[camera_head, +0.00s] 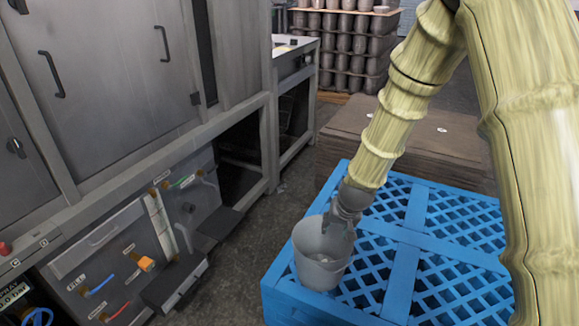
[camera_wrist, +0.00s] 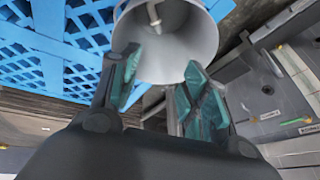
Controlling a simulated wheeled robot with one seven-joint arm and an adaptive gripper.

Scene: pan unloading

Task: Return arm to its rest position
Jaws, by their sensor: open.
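My gripper (camera_wrist: 155,90) is open in the wrist view, its two teal-padded fingers spread apart at the near rim of a grey pan (camera_wrist: 208,45). In the head view, my gripper (camera_head: 345,208) is at the end of my yellowish arm, right at the upper right of the pan (camera_head: 318,268). The pan looks like an upright bucket, standing at the left corner of a blue lattice pallet (camera_head: 398,262). Something small and pale shows inside it. The gripper partly covers the pan's rim, and I cannot tell whether a finger touches it.
A grey machine cabinet (camera_head: 110,75) with handles and valves stands at the left. A stack of brown boards (camera_head: 420,135) lies behind the pallet, with stacked cylinders (camera_head: 345,45) farther back. Dark floor (camera_head: 262,235) is clear between cabinet and pallet.

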